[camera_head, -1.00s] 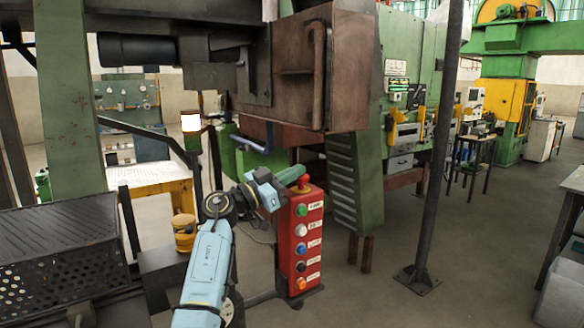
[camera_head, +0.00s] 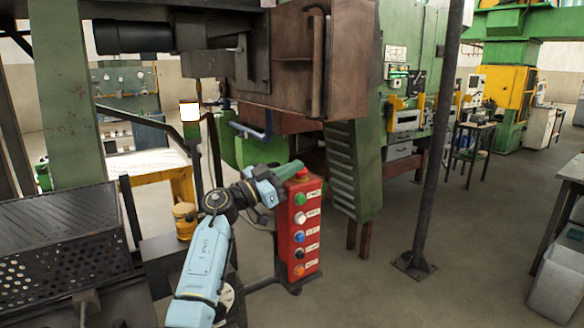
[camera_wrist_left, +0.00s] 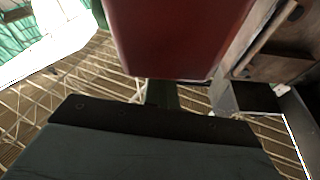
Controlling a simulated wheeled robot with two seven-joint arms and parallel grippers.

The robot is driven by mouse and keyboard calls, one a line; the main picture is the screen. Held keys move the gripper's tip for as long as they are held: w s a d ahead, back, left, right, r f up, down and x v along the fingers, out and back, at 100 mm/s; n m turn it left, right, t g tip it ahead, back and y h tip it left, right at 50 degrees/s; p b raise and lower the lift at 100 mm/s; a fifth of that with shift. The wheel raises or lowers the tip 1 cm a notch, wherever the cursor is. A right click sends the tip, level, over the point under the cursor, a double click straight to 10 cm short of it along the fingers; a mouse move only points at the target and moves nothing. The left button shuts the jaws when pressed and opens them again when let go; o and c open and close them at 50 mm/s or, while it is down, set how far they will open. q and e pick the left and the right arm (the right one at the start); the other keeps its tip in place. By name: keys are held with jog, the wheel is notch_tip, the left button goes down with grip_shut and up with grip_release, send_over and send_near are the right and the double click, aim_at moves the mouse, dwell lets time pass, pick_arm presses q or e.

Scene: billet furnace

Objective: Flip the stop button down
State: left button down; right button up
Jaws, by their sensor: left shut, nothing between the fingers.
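The red control box (camera_head: 298,236) stands upright in the middle of the head view. A small red knob (camera_head: 303,173), which looks like the stop button, sits on its top. My left gripper (camera_head: 291,168) is shut and empty, at the box's top left, close beside the knob. I cannot tell whether it touches the knob. In the left wrist view, my dark shut gripper (camera_wrist_left: 162,94) points toward a red surface (camera_wrist_left: 175,40), probably the box. The knob cannot be made out there. My right gripper is not in view.
Green, white, blue, black and orange buttons run down the box's face. A rusty furnace housing (camera_head: 325,65) hangs behind and above it. A dark post (camera_head: 437,150) stands to the right. A perforated black machine (camera_head: 60,240) is at left. Open floor lies to the right.

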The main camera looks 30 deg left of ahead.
pick_arm(q)
jog(key=shift+d+r+p, duration=0.2)
jog(key=shift+r+p, duration=0.8)
jog(key=shift+p, duration=0.65)
jog(key=shift+d+r+p, duration=0.2)
jog(key=shift+r+p, duration=0.8)
jog(key=shift+p, duration=0.65)
jog(key=b+v, duration=0.2)
jog(key=v, duration=0.8)
jog(key=shift+s, duration=0.1)
